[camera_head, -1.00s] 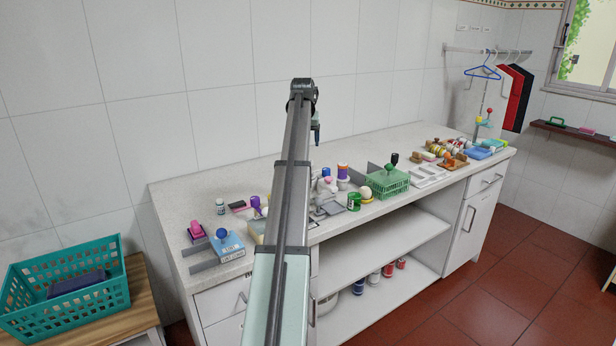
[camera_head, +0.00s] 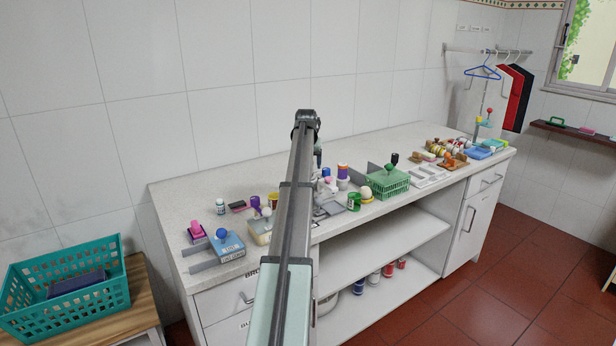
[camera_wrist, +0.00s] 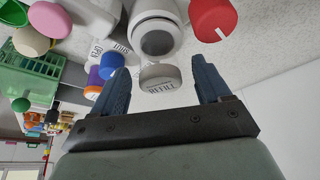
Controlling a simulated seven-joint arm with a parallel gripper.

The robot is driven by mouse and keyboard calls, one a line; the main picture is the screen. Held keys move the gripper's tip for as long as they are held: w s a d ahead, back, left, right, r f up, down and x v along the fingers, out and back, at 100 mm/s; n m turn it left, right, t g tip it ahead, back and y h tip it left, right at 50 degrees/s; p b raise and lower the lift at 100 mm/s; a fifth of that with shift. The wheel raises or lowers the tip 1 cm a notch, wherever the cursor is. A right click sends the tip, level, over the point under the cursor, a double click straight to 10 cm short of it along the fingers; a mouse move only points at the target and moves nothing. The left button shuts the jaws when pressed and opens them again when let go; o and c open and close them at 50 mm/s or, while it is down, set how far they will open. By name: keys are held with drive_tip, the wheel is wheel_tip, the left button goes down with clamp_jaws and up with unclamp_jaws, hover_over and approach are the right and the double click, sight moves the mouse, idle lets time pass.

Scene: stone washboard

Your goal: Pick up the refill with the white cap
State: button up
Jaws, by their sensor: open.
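A bottle with an off-white cap, labelled REFILL (camera_wrist: 160,78), shows in the wrist view between my fingers, beyond the gripper base. My gripper (camera_wrist: 160,66) is open, with one blue-grey finger on each side of this cap and a visible gap to both. I cannot tell how far the fingertips reach along its height. In the head view my arm covers the middle of the counter and hides the refill and most of the gripper.
A red cap (camera_wrist: 213,18) and a white cylinder with a grey round centre (camera_wrist: 156,42) stand close by. A blue cap (camera_wrist: 111,64) is near the left finger. In the head view the counter holds a green basket (camera_head: 390,184) and a blue box (camera_head: 227,246).

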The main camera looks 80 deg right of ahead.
drive_tip(key=shift+d+f, duration=0.2)
drive_tip(key=shift+f, duration=0.25)
drive_tip(key=c, duration=1.1)
